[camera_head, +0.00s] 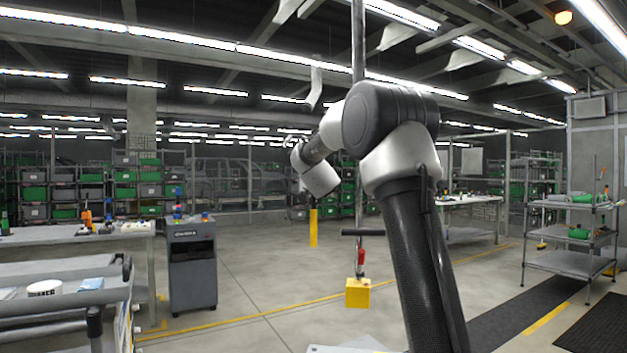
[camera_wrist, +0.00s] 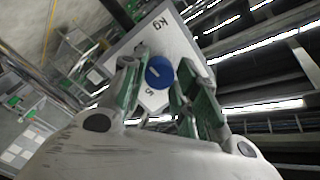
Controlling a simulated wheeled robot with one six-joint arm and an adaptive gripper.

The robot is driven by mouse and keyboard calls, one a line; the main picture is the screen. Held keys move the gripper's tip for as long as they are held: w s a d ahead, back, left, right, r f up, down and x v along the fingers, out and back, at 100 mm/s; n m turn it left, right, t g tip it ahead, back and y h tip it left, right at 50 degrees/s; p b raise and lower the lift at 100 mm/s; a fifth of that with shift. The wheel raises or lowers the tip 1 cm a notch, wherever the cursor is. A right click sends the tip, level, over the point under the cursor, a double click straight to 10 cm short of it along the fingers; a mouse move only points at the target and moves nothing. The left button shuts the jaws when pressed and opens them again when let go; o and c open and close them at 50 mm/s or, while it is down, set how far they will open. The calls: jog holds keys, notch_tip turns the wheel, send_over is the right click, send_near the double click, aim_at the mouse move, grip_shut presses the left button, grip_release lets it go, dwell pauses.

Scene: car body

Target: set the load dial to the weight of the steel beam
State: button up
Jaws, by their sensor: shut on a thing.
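The load dial (camera_wrist: 160,71) is a round blue knob on a light grey panel (camera_wrist: 175,35) in the wrist view. The panel carries the letters "kg" and small numbers that I cannot read surely. The knob has a small white mark. My gripper (camera_wrist: 157,82) has its two green-padded fingers on either side of the knob, shut on it. In the head view, my arm reaches away and the gripper is small and dark, so the dial cannot be made out there. I cannot identify the steel beam in either view.
A grey cabinet (camera_head: 191,265) and workbench stand left, with a cart (camera_head: 65,307) in front. A shelf trolley (camera_head: 570,262) stands right. The middle floor is mostly clear.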

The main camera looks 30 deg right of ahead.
jog(key=n+g, duration=0.1)
jog(key=n, duration=0.9)
jog(key=shift+n, duration=0.4)
dwell(0.5)
jog(key=o, duration=1)
jog(key=shift+s, duration=0.1)
jog(key=v, duration=1.1)
jog(key=shift+s+a, duration=0.25)
jog(key=shift+s, duration=0.05)
